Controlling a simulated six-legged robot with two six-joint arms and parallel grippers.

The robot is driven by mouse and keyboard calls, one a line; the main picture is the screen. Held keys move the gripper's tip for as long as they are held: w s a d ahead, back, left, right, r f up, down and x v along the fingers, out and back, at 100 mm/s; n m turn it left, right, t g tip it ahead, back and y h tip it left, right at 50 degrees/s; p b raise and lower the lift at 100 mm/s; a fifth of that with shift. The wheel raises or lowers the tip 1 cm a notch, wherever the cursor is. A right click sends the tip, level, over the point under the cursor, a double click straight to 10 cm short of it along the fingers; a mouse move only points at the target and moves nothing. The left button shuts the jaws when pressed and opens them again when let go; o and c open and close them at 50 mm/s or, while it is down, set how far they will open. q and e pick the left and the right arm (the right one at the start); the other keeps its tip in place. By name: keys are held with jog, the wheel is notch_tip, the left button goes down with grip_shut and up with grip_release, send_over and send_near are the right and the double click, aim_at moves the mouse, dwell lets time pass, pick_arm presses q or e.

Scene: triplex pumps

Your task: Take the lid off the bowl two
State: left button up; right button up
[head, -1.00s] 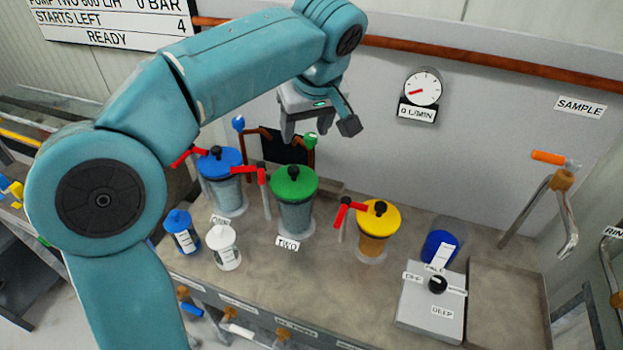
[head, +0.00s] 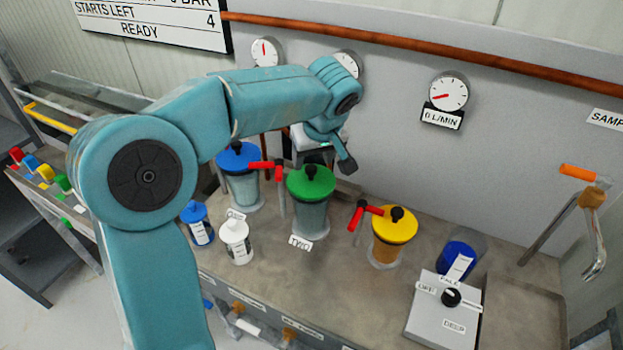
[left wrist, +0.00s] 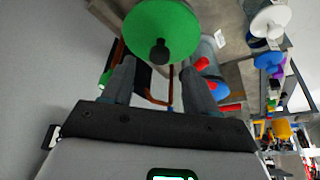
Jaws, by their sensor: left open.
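Bowl two (head: 311,218) is a clear vessel with a "TWO" label at its foot. Its green lid (head: 303,188) has a black knob on top and sits on the bowl. My left gripper (head: 325,163) is open, close behind the green lid and partly hidden. In the left wrist view the lid (left wrist: 178,25) and its knob lie just beyond the gripper's fingertips (left wrist: 160,68), with nothing between the fingers at the knob. My right gripper is not in view.
A blue-lidded bowl (head: 238,158) stands left and a yellow-lidded bowl (head: 392,229) right. Red-handled valves (head: 268,165) stand between the bowls. A white jar (head: 235,240) and a blue-capped jar (head: 197,222) are in front. A switch box (head: 440,310) is at right.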

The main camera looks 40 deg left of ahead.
aim_at(311, 167)
pick_arm(q)
jog(key=x, duration=0.3)
jog(key=shift+a+f, duration=0.1)
jog(key=shift+f, duration=0.15)
jog(key=shift+c, duration=0.9)
grip_shut()
jog(key=shift+w+r, duration=0.1)
jog(key=shift+r, duration=0.1)
notch_tip(311, 167, up, 20)
jog(key=p, duration=0.3)
jog(key=shift+f, duration=0.15)
